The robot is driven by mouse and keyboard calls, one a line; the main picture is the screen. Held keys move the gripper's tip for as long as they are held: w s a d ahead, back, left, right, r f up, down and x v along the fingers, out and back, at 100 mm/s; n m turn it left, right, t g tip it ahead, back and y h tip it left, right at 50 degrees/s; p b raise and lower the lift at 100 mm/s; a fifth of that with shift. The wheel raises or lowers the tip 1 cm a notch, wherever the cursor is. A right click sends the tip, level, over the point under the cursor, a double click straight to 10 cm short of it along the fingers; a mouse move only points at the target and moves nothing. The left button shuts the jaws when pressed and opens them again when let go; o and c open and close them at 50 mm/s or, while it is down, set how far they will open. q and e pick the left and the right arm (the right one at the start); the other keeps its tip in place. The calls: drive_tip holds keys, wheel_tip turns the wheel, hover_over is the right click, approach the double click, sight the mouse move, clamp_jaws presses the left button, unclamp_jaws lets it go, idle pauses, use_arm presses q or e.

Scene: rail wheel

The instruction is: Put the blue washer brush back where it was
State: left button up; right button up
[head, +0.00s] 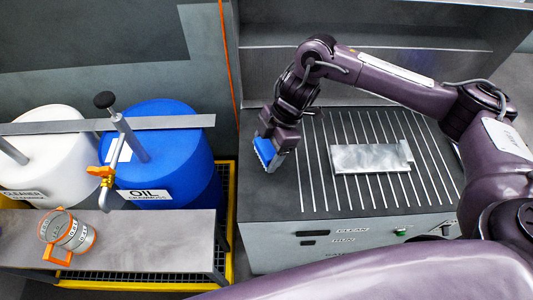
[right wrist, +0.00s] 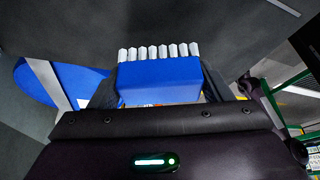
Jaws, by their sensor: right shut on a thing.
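The blue washer brush (head: 266,152) has a blue block body and pale bristles. My right gripper (head: 275,142) is shut on it and holds it at the left edge of the slatted washer top, in the head view. In the right wrist view the brush (right wrist: 158,80) sits between the fingers of my right gripper (right wrist: 160,92), with a row of white bristles pointing away from the gripper. I cannot tell whether the brush touches the surface below. My left gripper is not in view.
A grey metal plate (head: 370,158) lies on the slats of the washer (head: 340,236). Left of the washer stand a blue oil drum (head: 165,170) and a white cleaner drum (head: 45,150). An orange-rimmed measuring can (head: 70,235) stands on the grey bench (head: 150,245).

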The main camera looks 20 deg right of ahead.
sight(266, 157)
wheel_tip(266, 157, down, 3)
drive_tip(key=shift+r, duration=0.1)
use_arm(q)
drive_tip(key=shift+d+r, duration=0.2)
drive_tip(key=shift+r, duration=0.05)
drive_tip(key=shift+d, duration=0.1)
use_arm(e)
drive_tip(key=shift+f, duration=0.2)
drive_tip(key=o, duration=0.9)
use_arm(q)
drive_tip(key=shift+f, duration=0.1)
use_arm(e)
drive_tip(key=shift+o, duration=0.2)
drive_tip(key=shift+r, duration=0.1)
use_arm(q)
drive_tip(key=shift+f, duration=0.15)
use_arm(e)
drive_tip(key=v, duration=1.2)
drive_tip(key=shift+r, duration=0.1)
